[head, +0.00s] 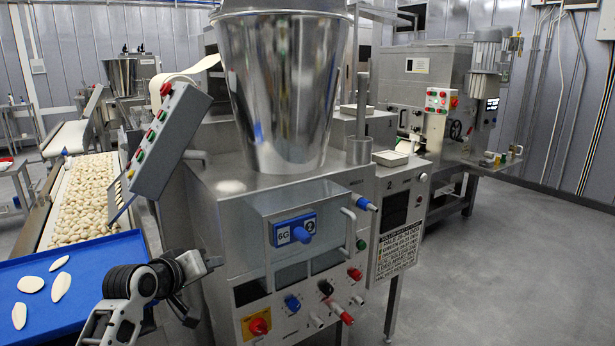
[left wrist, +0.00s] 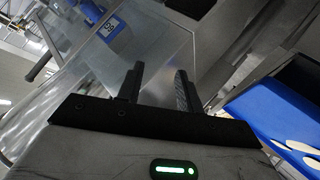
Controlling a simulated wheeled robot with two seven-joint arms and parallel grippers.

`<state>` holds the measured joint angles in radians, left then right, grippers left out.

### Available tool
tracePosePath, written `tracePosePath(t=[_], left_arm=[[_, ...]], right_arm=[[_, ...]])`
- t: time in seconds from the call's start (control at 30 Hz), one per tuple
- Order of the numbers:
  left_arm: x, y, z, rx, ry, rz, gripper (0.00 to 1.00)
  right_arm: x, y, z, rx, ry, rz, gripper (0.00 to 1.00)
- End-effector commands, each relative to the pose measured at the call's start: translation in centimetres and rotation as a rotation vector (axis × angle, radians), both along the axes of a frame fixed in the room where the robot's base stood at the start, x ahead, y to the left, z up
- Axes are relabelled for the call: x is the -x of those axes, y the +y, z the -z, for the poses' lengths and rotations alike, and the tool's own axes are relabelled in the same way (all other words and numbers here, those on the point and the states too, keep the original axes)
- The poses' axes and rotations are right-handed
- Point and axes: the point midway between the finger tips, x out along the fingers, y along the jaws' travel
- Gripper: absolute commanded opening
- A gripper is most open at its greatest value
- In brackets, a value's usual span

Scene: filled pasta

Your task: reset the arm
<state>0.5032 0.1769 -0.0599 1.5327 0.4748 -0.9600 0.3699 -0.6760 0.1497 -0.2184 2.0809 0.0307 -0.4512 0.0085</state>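My left arm comes in at the bottom left of the head view, and its gripper (head: 208,264) is beside the left side of the steel machine (head: 225,200). In the left wrist view the two black fingers of the left gripper (left wrist: 158,78) stand apart with nothing between them. The machine's panel with its blue label and knob (head: 294,230) lies to the right of the gripper in the head view. The blue label also shows beyond the fingers in the left wrist view (left wrist: 110,28). I cannot tell whether the gripper touches the machine. My right gripper is not in view.
A blue tray (head: 95,258) with several flat pale pieces lies left of the gripper. A conveyor (head: 45,215) full of filled pasta runs behind it. A control box with buttons (head: 170,140) hangs above. Open grey floor (head: 500,270) lies to the right.

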Motion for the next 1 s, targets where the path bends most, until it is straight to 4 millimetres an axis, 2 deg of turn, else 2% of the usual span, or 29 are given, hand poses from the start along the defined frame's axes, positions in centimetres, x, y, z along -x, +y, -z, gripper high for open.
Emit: tracePosePath(t=[0.03,0.1,0.17,0.2,0.27,0.3,0.37,0.4,0.53,0.6,0.7,0.8,1.0], left_arm=[[2.5,-0.5,4.0,-0.054,0.016,0.012,0.36],[5.8,-1.2,8.1,-0.131,0.02,0.035,0.36],[9.0,-1.7,11.1,-0.19,0.022,0.058,0.36],[11.2,-2.2,12.9,-0.229,0.024,0.076,0.36],[14.7,-2.9,15.2,-0.284,0.023,0.106,0.36],[17.0,-3.4,16.4,-0.318,0.021,0.127,0.36],[20.6,-4.1,18.0,-0.363,0.019,0.16,0.36],[22.8,-4.6,18.6,-0.39,0.015,0.18,0.36],[28.9,-5.8,19.7,-0.457,0.003,0.237,0.36],[31.0,-6.3,19.7,-0.479,-0.003,0.26,0.36],[32.9,-6.7,19.6,-0.5,-0.01,0.278,0.36],[33.6,-6.8,19.6,-0.509,-0.013,0.285,0.36],[33.6,-6.8,19.6,-0.509,-0.012,0.286,0.36]], right_arm=[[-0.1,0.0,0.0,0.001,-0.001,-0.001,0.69],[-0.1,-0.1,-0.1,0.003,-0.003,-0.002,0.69],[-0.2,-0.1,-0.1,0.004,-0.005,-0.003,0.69],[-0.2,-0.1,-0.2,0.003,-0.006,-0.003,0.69],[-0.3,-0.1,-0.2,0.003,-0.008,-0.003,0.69],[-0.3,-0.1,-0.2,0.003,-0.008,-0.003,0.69],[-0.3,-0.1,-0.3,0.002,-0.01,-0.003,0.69],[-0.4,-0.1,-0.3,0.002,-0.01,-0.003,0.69],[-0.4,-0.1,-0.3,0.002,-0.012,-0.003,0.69],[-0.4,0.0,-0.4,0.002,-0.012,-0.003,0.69],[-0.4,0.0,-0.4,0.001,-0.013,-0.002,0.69],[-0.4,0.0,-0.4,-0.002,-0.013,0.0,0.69],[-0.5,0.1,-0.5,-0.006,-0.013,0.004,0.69]])
